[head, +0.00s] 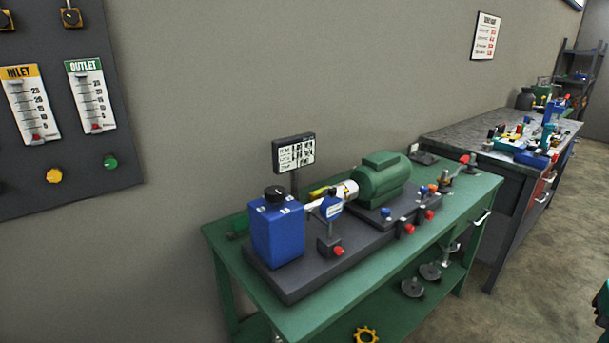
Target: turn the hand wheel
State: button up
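A yellow, notched wheel (366,334) shows at the bottom edge, low by the front of the green bench, partly cut off. It looks like a hand wheel, but what it is mounted on is out of view. The vacuum pump set stands on the green bench (398,270). It has a blue box (277,234) with a black knob (274,193) on top, and a green motor (382,180) behind it to the right.
A wall panel (110,188) with inlet and outlet gauges hangs at left. A small display (294,153) stands behind the pump. Dark round parts (413,288) sit on the bench's lower shelf. A cluttered workbench (512,205) stands at right.

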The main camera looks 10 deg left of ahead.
aim_at(275, 194)
jog(key=u, duration=0.2)
jog(key=i, duration=0.95)
jog(key=u, duration=0.55)
